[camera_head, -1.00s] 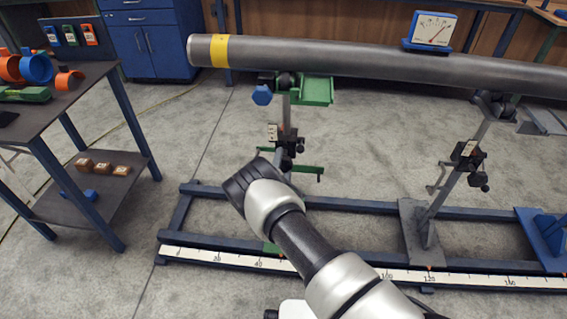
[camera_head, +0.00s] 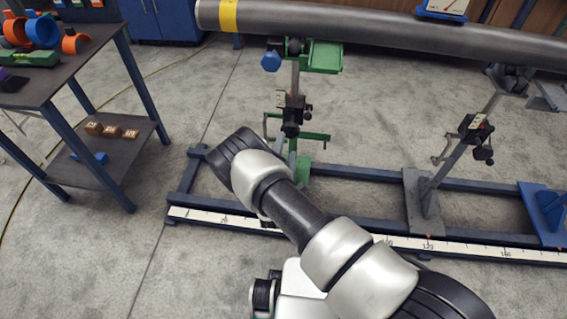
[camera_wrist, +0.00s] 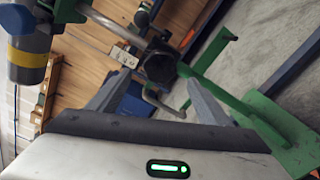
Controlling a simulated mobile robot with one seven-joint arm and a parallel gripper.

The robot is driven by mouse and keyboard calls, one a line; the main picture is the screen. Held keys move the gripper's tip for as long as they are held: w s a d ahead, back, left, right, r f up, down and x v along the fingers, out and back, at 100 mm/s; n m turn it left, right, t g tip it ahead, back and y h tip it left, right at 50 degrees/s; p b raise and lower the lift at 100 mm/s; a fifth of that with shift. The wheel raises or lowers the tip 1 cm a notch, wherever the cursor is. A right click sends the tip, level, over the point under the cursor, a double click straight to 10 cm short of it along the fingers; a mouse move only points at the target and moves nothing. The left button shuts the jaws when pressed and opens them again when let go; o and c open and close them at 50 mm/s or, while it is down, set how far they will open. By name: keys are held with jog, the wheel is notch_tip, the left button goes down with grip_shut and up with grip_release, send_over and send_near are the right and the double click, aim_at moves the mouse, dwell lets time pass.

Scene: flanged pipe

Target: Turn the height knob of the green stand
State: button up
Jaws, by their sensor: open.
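The green stand (camera_head: 324,57) holds up the left part of a grey pipe (camera_head: 375,30). A black knob (camera_head: 291,130) sits on the clamp of its post, above the green cross bar. In the wrist view the dark knob (camera_wrist: 160,66) is ahead, between the lines of my two fingers. My gripper (camera_wrist: 157,80) is open with nothing held; I cannot tell whether the fingertips reach the knob. In the head view my wrist hides the fingers, to the lower left of the knob. A blue knob (camera_head: 271,61) is at the stand's top left.
A blue base frame (camera_head: 350,172) with a white ruler strip (camera_head: 400,243) lies on the floor. A grey stand (camera_head: 424,200) stands to the right. A dark table (camera_head: 55,80) with a lower shelf is at left. Bare floor lies between the table and base.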

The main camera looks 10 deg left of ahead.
jog(key=s, duration=0.7)
jog(key=shift+s+a+p, duration=0.15)
jog(key=shift+s+p, duration=0.15)
jog(key=shift+p, duration=0.15)
